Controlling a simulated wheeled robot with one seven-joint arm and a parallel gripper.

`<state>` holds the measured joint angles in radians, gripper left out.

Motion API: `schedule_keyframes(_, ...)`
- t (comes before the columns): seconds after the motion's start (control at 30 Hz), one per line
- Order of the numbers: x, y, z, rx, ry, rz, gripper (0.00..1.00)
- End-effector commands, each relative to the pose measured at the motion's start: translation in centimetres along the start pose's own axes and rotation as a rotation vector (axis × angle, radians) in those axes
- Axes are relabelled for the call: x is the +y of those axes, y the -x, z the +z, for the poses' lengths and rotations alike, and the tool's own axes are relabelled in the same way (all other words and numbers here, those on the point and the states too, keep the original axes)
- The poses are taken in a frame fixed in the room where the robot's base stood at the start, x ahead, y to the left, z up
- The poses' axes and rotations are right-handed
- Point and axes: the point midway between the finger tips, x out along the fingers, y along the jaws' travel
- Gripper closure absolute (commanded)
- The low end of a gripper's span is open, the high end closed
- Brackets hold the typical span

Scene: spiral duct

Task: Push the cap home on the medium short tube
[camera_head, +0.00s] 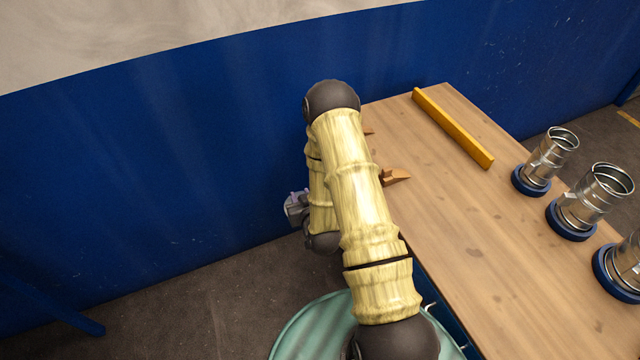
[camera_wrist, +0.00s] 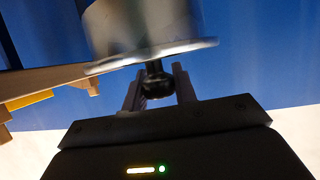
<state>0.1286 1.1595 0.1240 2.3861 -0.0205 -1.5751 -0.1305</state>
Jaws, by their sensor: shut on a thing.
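My gripper (camera_wrist: 157,88) is shut on the black knob of a silvery cap (camera_wrist: 150,56) in the wrist view; the cap is blurred and has a wide flange. In the head view my arm hides most of the gripper and the cap, off the left edge of the table. Three open-topped metal tubes stand tilted in blue round bases at the right: a far one (camera_head: 556,150), a middle one (camera_head: 598,190) and a near one (camera_head: 630,262), cut off by the picture edge. The middle one looks medium in size. The cap is away from all tubes.
The wooden table (camera_head: 470,225) has free room in its middle. A yellow bar (camera_head: 452,127) lies near its far side. A small brown wooden piece (camera_head: 395,176) is at the left edge beside my arm. A blue wall (camera_head: 180,150) stands close behind.

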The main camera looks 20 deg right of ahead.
Motion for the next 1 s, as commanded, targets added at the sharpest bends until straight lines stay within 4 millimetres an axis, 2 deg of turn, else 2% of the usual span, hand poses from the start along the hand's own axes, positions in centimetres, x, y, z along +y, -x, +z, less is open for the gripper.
schedule_keyframes(0.03, -0.1, -0.8, 1.9, 0.000, 0.001, -0.003, 0.99)
schedule_keyframes(0.1, -0.2, -1.4, 3.1, 0.000, 0.002, -0.007, 0.99)
schedule_keyframes(0.3, -0.2, -2.3, 5.1, 0.000, 0.003, -0.007, 0.99)
schedule_keyframes(1.0, -0.5, -2.2, 5.0, 0.000, 0.005, -0.011, 0.99)
